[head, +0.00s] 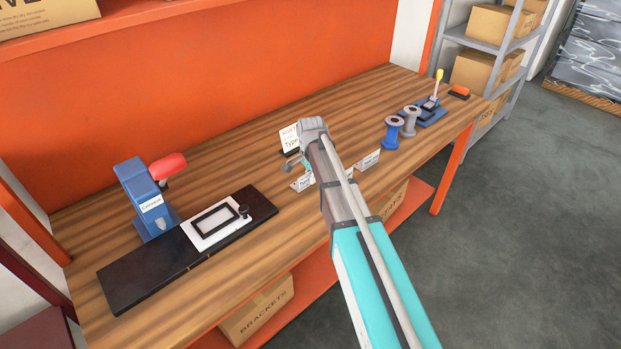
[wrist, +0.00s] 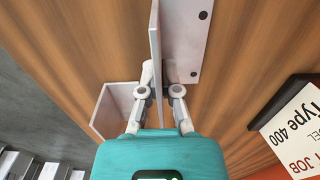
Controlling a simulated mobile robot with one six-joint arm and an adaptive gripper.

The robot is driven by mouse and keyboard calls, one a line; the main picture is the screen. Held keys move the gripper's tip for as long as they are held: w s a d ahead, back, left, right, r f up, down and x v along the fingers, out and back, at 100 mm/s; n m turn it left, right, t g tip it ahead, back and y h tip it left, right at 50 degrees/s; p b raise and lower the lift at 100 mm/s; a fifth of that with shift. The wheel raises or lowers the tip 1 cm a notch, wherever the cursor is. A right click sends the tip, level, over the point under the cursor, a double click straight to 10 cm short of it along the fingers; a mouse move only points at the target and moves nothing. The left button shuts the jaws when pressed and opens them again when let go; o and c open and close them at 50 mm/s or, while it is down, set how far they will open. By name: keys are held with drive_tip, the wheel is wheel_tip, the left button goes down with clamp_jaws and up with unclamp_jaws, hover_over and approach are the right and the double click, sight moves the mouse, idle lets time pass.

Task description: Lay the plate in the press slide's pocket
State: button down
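A thin pale grey plate (wrist: 156,45) is edge-on between the fingers of my gripper (wrist: 158,82) in the wrist view. The fingers close in on it from both sides. In the head view my gripper (head: 295,163) is low over the bench's middle, partly behind my arm, and the plate cannot be made out there. The press (head: 145,200) is blue with a red handle, at the left of the bench. Its white slide (head: 196,238) has a dark-rimmed rectangular pocket (head: 214,221) with nothing visible in it, and a black knob. The slide sits on a black base.
A grey piece with dark holes (wrist: 190,45) lies behind the plate. A pale panel (wrist: 115,108) stands left of the fingers. A Type 400 sign (wrist: 295,125) and small label cards (head: 368,160) are close by. Spools (head: 392,134) stand farther right. Bare wood separates slide and gripper.

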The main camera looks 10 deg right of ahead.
drive_tip(key=shift+r+p, duration=0.55)
drive_tip(key=shift+r, duration=0.2)
drive_tip(key=s+d+r+p, duration=0.1)
drive_tip(key=s+r+p, duration=1)
drive_tip(key=s, duration=0.3)
drive_tip(key=shift+d, duration=0.25)
drive_tip(key=shift+r, duration=0.15)
drive_tip(key=shift+w, duration=0.1)
idle(0.5)
drive_tip(key=w+f+b, duration=0.3)
drive_tip(key=w, duration=0.1)
drive_tip(key=w+a+f+b, duration=0.1)
drive_tip(key=w+f+b, duration=0.2)
drive_tip(key=w, duration=0.1)
drive_tip(key=w+f+b, duration=0.2)
drive_tip(key=w+f, duration=0.1)
drive_tip(key=w, duration=0.2)
drive_tip(key=shift+a+b, duration=0.2)
drive_tip(key=shift+b, duration=0.2)
